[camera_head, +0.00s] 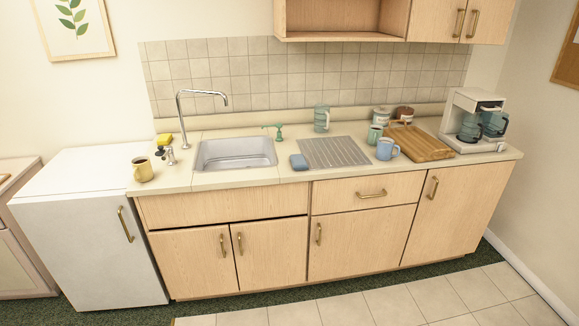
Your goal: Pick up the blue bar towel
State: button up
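A small folded blue cloth, which looks like the bar towel (298,162), lies on the counter near its front edge. It is between the sink (237,153) and the grooved drainboard (350,153), close to the drainboard's left side. No other blue cloth shows. My gripper is not in this view.
The counter (225,183) also holds a yellow mug (144,172) at left. A blue mug (387,149), a teal mug (374,135), a wooden board (425,147) and a coffee maker (473,121) stand at right. A tiled floor strip (375,309) lies in front.

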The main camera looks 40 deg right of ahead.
aim_at(299, 162)
jog(key=z, duration=0.15)
jog(key=i, duration=0.95)
jog(key=u, duration=0.1)
